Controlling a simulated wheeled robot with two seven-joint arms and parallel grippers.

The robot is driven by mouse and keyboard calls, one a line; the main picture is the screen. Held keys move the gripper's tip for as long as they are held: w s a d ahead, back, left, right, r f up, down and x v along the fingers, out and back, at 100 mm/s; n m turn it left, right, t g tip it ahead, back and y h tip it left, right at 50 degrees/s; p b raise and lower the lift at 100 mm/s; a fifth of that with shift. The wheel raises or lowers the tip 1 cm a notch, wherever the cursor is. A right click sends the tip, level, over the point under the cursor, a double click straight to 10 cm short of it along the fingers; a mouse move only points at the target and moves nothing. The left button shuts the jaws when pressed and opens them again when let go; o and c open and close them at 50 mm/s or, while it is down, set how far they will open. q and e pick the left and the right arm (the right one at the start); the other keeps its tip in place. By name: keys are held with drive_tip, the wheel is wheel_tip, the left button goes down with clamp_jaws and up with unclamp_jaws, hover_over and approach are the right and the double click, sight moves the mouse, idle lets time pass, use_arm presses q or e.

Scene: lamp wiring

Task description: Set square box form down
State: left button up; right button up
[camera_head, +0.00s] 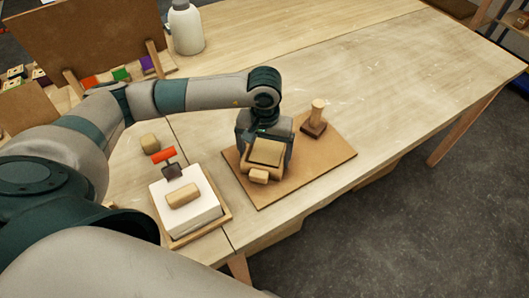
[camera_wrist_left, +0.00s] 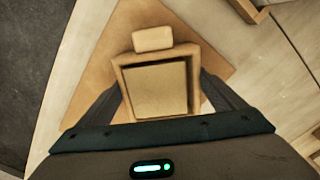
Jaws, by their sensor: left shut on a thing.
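The square box form (camera_head: 267,153) is a light wooden frame with a small block-like handle on one side. My left gripper (camera_head: 264,140) is shut on it, over the brown board (camera_head: 326,165). In the left wrist view the form (camera_wrist_left: 189,108) lies between the two fingers of the gripper (camera_wrist_left: 159,97), its handle block at the top and brown board around it. Through its opening a flat tan surface shows. I cannot tell whether the form touches the board. My right gripper is not in view.
A stamp-like wooden tool (camera_head: 316,118) stands on the board's far right part. Left of the board, a white block (camera_head: 201,217) on a wooden tray carries a wooden piece and a red-handled scraper. A white bottle (camera_head: 186,28) stands behind. The table's right side is clear.

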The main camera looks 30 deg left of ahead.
use_arm(q)
drive_tip(key=o, duration=1)
drive_tip(key=shift+r, duration=0.6)
wheel_tip(320, 180, up, 9)
drive_tip(key=b, duration=0.4)
drive_tip(key=shift+r, duration=0.1)
drive_tip(key=shift+r+b, duration=0.3)
drive_tip(key=shift+r, duration=0.6)
